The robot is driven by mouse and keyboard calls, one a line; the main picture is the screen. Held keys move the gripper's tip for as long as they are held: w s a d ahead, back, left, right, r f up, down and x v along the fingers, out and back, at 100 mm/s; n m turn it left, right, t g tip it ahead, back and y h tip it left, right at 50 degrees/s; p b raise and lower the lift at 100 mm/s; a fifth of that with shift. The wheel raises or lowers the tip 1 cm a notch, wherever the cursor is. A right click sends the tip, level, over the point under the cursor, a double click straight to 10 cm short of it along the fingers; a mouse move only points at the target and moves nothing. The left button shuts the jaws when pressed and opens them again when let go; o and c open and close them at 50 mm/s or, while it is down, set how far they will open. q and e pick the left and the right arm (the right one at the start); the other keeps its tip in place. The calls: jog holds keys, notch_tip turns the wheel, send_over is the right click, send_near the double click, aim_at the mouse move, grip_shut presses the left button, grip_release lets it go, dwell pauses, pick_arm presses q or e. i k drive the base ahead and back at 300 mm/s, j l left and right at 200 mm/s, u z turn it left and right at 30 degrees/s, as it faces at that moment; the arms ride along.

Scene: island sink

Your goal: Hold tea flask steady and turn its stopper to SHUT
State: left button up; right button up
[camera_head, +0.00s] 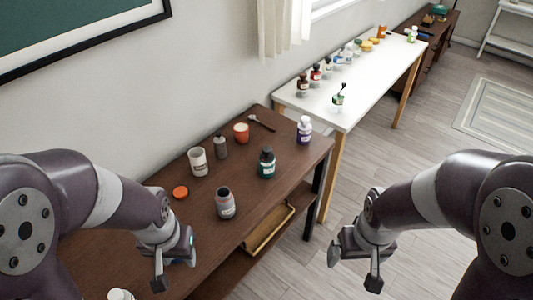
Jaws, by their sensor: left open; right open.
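Several vessels stand on the brown table, and I cannot tell for sure which is the tea flask. A dark green bottle with a black top (267,164) stands upright near the table's right part. A purple bottle with a pale top (304,131) stands at the far right corner. A grey jar (225,204) with a dark mouth stands nearer me. No SHUT mark is readable. My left gripper (175,266) is open and empty, left of and nearer than the grey jar. My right gripper (353,267) is open and empty, over the floor right of the table.
A white cup (197,162), small grey bottle (220,148), orange cup (241,132), spoon (262,123) and orange lid (180,193) are on the brown table (160,246). A white-topped bottle (120,294) shows at the bottom edge. A white table (362,95) with several bottles stands beyond.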

aim_at(266, 155)
jog(key=u, duration=0.8)
jog(key=i+l+u, duration=0.15)
jog(key=l+u, duration=0.75)
jog(key=l, duration=0.2)
jog(key=l+u, duration=0.45)
jog(key=l, duration=0.15)
jog(key=k+l, duration=0.1)
jog(key=l, duration=0.35)
jog(key=k+l, duration=0.1)
jog(key=l, duration=0.4)
jog(key=k+l+u, duration=0.1)
jog(key=l, duration=0.4)
jog(key=k+l, duration=0.1)
jog(key=l, duration=0.35)
